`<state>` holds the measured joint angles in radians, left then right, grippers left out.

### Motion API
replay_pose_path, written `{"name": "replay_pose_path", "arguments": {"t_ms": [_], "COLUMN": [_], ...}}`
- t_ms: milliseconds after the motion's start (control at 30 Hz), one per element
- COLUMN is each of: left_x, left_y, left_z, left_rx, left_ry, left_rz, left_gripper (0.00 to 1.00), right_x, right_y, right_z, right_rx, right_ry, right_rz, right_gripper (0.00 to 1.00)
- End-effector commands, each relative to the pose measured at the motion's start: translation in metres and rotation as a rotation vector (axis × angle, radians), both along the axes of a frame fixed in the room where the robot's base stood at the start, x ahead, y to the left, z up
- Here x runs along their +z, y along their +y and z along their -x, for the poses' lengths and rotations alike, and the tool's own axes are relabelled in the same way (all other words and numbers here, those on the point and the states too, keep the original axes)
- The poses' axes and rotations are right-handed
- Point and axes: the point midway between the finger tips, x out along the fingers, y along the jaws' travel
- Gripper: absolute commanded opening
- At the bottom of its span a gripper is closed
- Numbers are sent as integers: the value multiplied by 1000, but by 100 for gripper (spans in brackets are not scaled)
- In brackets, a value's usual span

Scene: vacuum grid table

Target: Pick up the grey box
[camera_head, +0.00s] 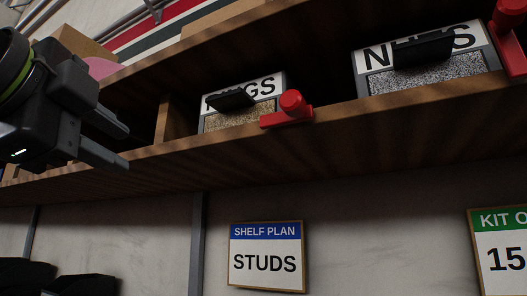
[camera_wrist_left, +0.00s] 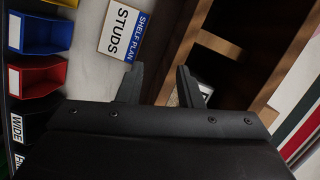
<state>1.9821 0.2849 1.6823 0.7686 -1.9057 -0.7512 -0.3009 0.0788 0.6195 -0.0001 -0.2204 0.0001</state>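Two grey-framed boxes stand in the wooden shelf in the head view. The nearer one (camera_head: 242,119) has a label ending in "GS", a black handle and a speckled tan window. The other (camera_head: 428,74) has a label starting with "N", partly covered by its black handle, and a speckled grey window. I cannot tell which is the grey box meant. My left gripper (camera_head: 127,150) is open and empty, in front of the shelf, left of the "GS" box and apart from it. Its two spread fingers also show in the left wrist view (camera_wrist_left: 158,80). My right gripper is not in view.
The wooden shelf (camera_head: 220,160) has a front edge and a divider (camera_head: 175,118). Red latches (camera_head: 288,108) (camera_head: 511,40) sit on the edge beside the boxes. A "STUDS" sign (camera_head: 265,257) hangs below. Blue (camera_wrist_left: 45,33) and red (camera_wrist_left: 42,76) bins show in the left wrist view.

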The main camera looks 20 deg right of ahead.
Motion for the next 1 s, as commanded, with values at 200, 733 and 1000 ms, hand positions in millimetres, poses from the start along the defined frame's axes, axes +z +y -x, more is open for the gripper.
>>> {"name": "replay_pose_path", "arguments": {"t_ms": [200, 733, 1000], "left_x": [62, 87, 86], "left_y": [-16, -60, -96], "left_z": [99, 107, 69], "left_rx": [-75, -108, -107], "left_ry": [-178, -253, -254], "left_rz": [-99, -150, -149], "left_gripper": [33, 33, 33], "right_x": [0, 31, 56], "right_y": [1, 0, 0], "right_z": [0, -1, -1], "right_rx": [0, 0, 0], "right_ry": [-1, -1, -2], "right_rz": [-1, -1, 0], "right_gripper": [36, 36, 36]}}
